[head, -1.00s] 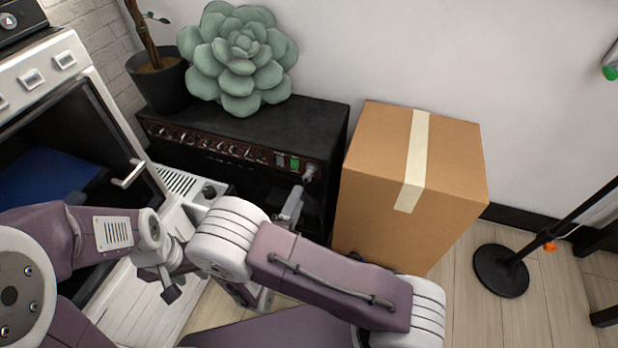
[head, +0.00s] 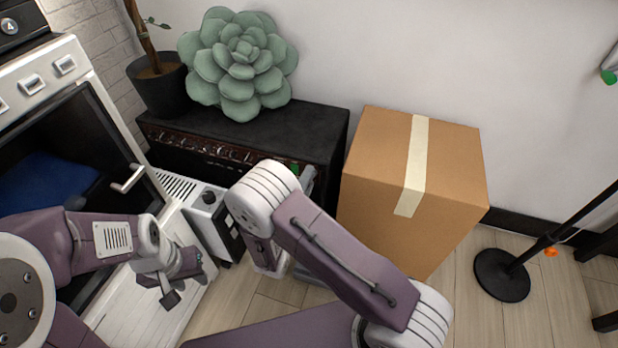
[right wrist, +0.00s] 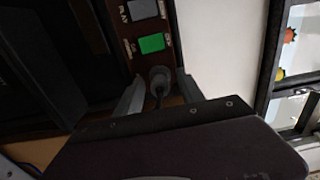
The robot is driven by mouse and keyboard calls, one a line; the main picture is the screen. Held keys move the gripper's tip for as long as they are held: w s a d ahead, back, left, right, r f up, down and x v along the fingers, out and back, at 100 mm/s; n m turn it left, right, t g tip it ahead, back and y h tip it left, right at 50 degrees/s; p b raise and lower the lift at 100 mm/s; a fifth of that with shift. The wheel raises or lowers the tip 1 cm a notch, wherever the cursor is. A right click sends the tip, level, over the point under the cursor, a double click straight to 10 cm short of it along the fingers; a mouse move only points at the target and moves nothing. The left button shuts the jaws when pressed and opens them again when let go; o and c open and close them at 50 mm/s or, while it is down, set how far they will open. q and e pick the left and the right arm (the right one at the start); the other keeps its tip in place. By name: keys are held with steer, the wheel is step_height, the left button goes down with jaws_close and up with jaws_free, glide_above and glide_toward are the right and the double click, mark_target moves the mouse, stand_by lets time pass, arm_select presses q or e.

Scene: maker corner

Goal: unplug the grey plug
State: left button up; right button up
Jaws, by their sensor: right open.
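The grey plug (right wrist: 159,80) sits in the panel of the black amplifier (right wrist: 112,20), just below the green switch (right wrist: 152,43), with a dark cable running down from it. My right gripper (right wrist: 158,92) is open, with one finger on each side of the plug; I cannot tell whether they touch it. In the head view my right arm hides the plug, and only part of the right gripper (head: 306,180) shows at the amplifier's (head: 310,125) front. My left gripper (head: 182,287) is low at the left, away from the plug; its jaw opening is unclear.
A cardboard box (head: 385,225) stands close to the amplifier's right side. A succulent (head: 240,65) and a potted plant (head: 160,85) are at the amplifier's top left. A white heater-like unit (head: 205,215) and an oven (head: 85,130) are at left. A black stand base (head: 502,275) is at right.

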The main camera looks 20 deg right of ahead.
stand_by(0.7)
steer(key=shift+p, duration=0.4)
stand_by(0.4)
steer(key=shift+p, duration=0.35)
jaws_close()
stand_by(1.2)
